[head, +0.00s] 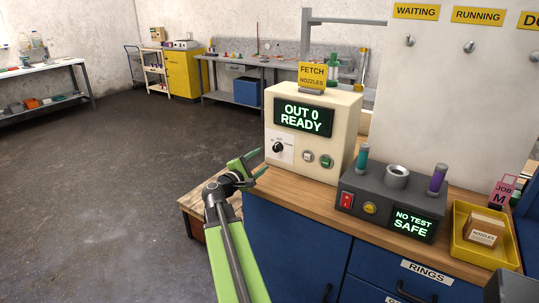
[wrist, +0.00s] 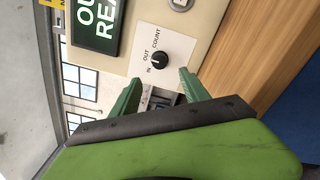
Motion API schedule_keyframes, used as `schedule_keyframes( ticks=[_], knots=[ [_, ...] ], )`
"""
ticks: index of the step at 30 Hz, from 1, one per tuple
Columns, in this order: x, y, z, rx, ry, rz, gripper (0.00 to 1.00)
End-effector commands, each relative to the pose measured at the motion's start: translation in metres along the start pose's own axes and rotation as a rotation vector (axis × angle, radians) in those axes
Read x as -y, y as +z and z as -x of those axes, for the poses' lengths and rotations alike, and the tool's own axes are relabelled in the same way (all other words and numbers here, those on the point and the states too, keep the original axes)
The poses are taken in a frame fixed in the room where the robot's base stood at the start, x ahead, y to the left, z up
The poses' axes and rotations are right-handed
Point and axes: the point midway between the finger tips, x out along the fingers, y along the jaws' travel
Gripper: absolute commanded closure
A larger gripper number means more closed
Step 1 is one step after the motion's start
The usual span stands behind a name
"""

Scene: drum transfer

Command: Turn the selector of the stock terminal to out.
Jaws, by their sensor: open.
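The stock terminal (head: 313,130) is a cream box on the wooden counter, and its screen (head: 304,118) reads "OUT 0 READY". Its selector (head: 278,147) is a small black knob on a white plate at the left of the front. In the wrist view the selector (wrist: 158,61) shows with labels IN, OUT and COUNT around it; I cannot surely tell which label its pointer faces. My gripper (head: 262,162) is open and empty in front of the terminal's left side. In the wrist view its green fingertips (wrist: 160,78) are spread just below the knob, apart from it.
Two round buttons (head: 317,160) sit right of the selector. A grey tester (head: 388,202) reading "NO TEST SAFE" and a yellow tray (head: 484,259) with a small box stand right along the counter. A yellow FETCH NOZZLES sign (head: 312,75) tops the terminal. The floor at left is open.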

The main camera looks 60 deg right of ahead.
Motion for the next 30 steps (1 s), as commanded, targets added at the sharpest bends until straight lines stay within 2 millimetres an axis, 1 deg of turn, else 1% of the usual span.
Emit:
schedule_keyframes(
  ticks=[1,3,6,9,13,26,28,29,30],
  knots=[
    [0.001,0.002,0.016,-0.003,0.002,0.0,0.46],
    [0.001,0.001,0.033,-0.002,0.001,0.0,0.46],
    [0.001,0.001,0.051,-0.001,0.001,0.0,0.46],
    [0.001,0.001,0.062,0.0,0.0,0.0,0.46],
    [0.0,0.0,0.068,0.0,-0.001,0.0,0.46],
    [0.0,0.0,0.068,0.001,-0.001,0.0,0.46],
    [-0.003,-0.002,0.07,-0.005,0.002,0.0,0.46],
    [-0.007,-0.004,0.074,-0.012,0.006,0.0,0.46],
    [-0.015,-0.009,0.082,-0.026,0.015,0.0,0.46]
  ],
)
